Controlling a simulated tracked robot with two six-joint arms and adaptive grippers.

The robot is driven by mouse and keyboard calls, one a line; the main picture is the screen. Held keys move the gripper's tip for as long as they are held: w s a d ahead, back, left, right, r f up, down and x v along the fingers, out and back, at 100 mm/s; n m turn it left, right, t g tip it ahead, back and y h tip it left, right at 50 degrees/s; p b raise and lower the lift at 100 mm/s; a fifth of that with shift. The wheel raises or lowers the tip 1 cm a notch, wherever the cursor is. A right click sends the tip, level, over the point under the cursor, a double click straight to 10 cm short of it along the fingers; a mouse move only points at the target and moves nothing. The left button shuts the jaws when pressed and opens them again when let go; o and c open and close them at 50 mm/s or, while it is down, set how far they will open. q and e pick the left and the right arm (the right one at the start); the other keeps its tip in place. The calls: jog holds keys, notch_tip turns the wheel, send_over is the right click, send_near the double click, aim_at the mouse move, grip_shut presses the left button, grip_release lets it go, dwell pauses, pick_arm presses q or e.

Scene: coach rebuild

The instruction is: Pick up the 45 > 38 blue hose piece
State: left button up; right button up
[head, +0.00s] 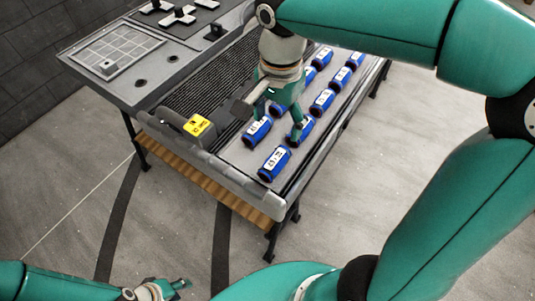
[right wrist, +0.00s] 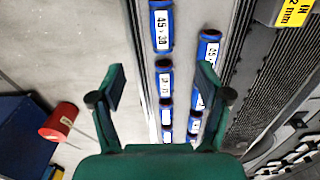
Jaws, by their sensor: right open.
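The 45 > 38 blue hose piece (right wrist: 162,27) lies at the top of the right wrist view, its white label readable, beyond my fingertips. In the head view the hose piece at the near end of the tray (head: 275,163) appears to be the same one. My right gripper (head: 279,117) points down over the hose rows, a little behind that piece. In the right wrist view my right gripper (right wrist: 162,82) is open, with nothing held between its fingers. My left gripper (head: 172,288) is low at the bottom edge, away from the bench; its jaw state is unclear.
Several other labelled blue hose pieces (head: 322,102) lie in two rows on the tray (head: 236,158). A dark ribbed strip (head: 215,78) and a yellow-labelled block (head: 200,125) are beside them. A red cylinder (right wrist: 59,121) shows in the right wrist view. The floor in front is clear.

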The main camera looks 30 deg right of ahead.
aim_at(274, 158)
jog(key=f, duration=1)
jog(key=shift+w+a+f+b, duration=0.15)
jog(key=shift+a+f+b, duration=0.1)
jog(key=shift+b, duration=0.15)
jog(key=shift+w+d+f, duration=0.1)
jog(key=shift+d+f, duration=0.05)
jog(key=shift+f, duration=1.2)
jog(key=shift+w+d+f, duration=0.1)
jog(key=shift+d+f, duration=0.05)
jog(key=shift+f, duration=1.2)
jog(key=c, duration=1.3)
jog(key=shift+r, duration=0.1)
